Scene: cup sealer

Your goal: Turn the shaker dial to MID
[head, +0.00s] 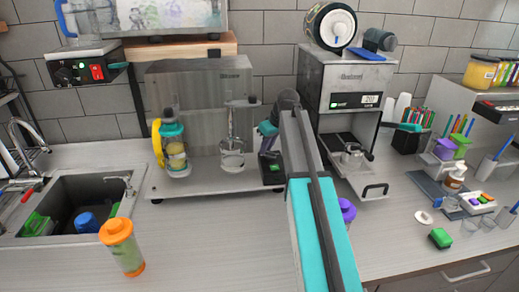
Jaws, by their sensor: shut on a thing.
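The shaker machine (195,90) is a wide grey unit with a metal back panel in the middle of the counter. Its small black control box (271,171) is at its right end. My gripper (267,130) is small and partly hidden behind my arm, at the upper part of this box. It is shut at the place of the dial. The dial itself is hidden by the gripper, so its setting cannot be read. A cup with a yellow and teal holder (173,150) is on the machine's left side, and a clear shaker vessel (232,152) is in its middle.
The cup sealer (346,85) stands just right of my arm. An orange-lidded green shaker (121,248) stands on the front counter beside the sink (80,195). A purple-topped item (347,210) is partly behind my arm.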

